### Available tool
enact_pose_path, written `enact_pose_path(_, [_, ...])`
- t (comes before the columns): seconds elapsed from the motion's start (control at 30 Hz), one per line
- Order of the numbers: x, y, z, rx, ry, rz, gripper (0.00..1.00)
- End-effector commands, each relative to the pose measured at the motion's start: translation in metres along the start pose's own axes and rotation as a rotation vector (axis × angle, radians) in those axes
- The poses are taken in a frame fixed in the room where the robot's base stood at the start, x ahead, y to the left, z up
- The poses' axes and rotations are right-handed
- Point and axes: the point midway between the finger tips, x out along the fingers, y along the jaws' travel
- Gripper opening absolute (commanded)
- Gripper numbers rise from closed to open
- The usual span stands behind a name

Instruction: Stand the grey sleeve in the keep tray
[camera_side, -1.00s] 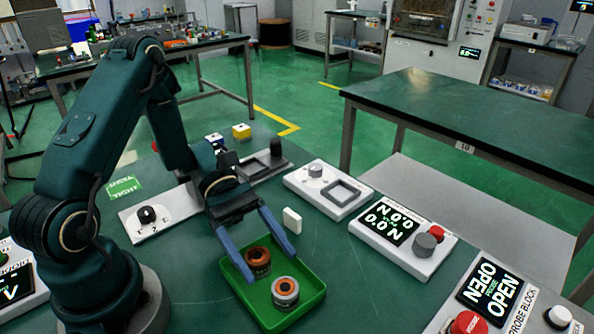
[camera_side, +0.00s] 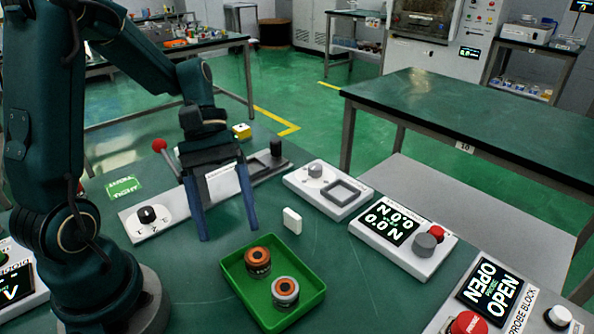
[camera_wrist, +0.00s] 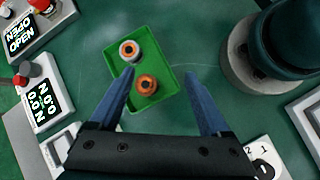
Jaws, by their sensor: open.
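The grey sleeve (camera_side: 285,293), with an orange top ring, stands upright in the near part of the green tray (camera_side: 233,284). In the wrist view the grey sleeve (camera_wrist: 129,52) is the upper of two. A dark brown sleeve (camera_side: 258,263) with an orange top stands upright beside it in the same tray. It also shows in the wrist view (camera_wrist: 146,87). My gripper (camera_side: 228,232) is open and empty, raised behind and to the left of the tray in the side view. Its fingers point down, and nothing is between them.
A small white block (camera_side: 292,220) stands just behind the tray. A force readout panel (camera_side: 388,222) with a grey knob is to the right, and a probe block panel (camera_side: 490,290) is nearer. A white plate with a square frame (camera_side: 345,190) lies behind. A red-knobbed lever (camera_side: 160,146) is beyond my gripper.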

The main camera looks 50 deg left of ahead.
Motion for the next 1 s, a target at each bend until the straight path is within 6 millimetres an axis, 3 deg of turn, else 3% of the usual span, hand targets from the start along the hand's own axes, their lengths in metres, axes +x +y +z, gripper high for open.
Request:
enact_pose_path(0.2, [-0.009,-0.006,0.024,0.346,0.319,-0.135,0.81])
enact_pose_path(0.6, [-0.033,-0.009,0.051,0.899,0.825,-0.240,0.81])
enact_pose_path(1.0, [-0.039,-0.008,0.056,1.002,0.925,-0.247,0.81])
